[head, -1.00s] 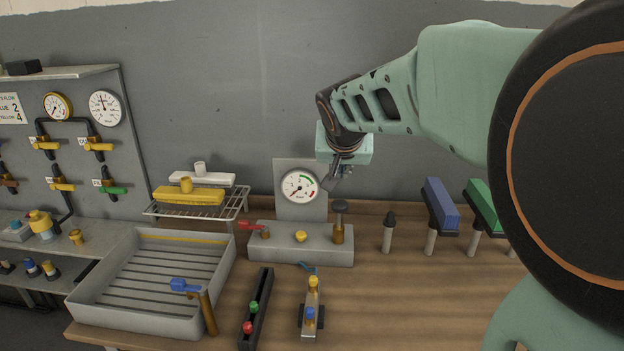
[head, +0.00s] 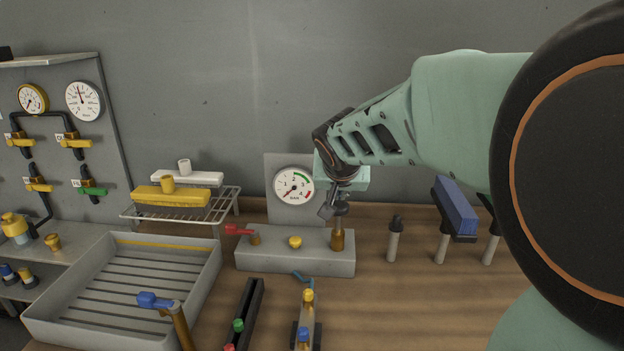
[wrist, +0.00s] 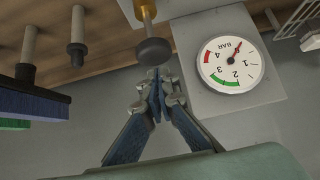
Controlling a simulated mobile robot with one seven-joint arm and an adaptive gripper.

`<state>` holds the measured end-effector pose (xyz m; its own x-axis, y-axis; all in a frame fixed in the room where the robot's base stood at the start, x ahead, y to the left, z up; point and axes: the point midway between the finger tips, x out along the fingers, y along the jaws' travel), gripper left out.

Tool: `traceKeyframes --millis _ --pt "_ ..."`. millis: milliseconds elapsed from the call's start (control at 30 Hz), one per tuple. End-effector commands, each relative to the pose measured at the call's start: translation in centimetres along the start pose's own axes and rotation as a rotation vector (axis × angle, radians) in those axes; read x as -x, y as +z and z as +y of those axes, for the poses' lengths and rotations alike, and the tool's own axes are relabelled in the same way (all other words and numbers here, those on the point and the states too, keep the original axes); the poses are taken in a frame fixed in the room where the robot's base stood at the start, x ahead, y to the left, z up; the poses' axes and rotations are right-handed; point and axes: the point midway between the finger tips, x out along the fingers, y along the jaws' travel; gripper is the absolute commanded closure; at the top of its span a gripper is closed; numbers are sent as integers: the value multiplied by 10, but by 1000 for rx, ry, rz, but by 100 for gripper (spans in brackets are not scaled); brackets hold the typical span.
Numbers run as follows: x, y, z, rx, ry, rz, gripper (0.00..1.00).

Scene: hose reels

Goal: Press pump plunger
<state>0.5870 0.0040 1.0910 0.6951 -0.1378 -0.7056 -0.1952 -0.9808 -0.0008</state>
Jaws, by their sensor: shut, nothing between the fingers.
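The pump is a grey block (head: 280,256) on the wooden bench, with a red lever (head: 238,230), a yellow knob (head: 295,242) and a plunger standing at its right end. The plunger has a brass sleeve (head: 337,240) and a dark round knob, which shows clearly in the wrist view (wrist: 154,52). My gripper (head: 329,211) is shut and empty, its fingers at the plunger's knob. In the wrist view its fingertips (wrist: 158,76) lie just beside the knob; I cannot tell whether they touch. The plunger stands raised above its sleeve.
A pressure gauge (head: 294,185) stands on a plate behind the block, its needle pointing lower left. A grey tray (head: 45,318) and wire rack (head: 228,203) are at left. Grey posts (head: 393,240) and a blue brush (head: 455,205) stand at right. Bench in front right is clear.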

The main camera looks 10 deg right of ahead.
Motion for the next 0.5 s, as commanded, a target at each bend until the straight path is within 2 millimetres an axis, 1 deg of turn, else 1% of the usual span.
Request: traceKeyframes --millis 33,167,500 --pt "-4 5 0 1 0 0 100" --pt "-6 9 0 2 0 0 100" --pt "-6 9 0 1 0 0 100"
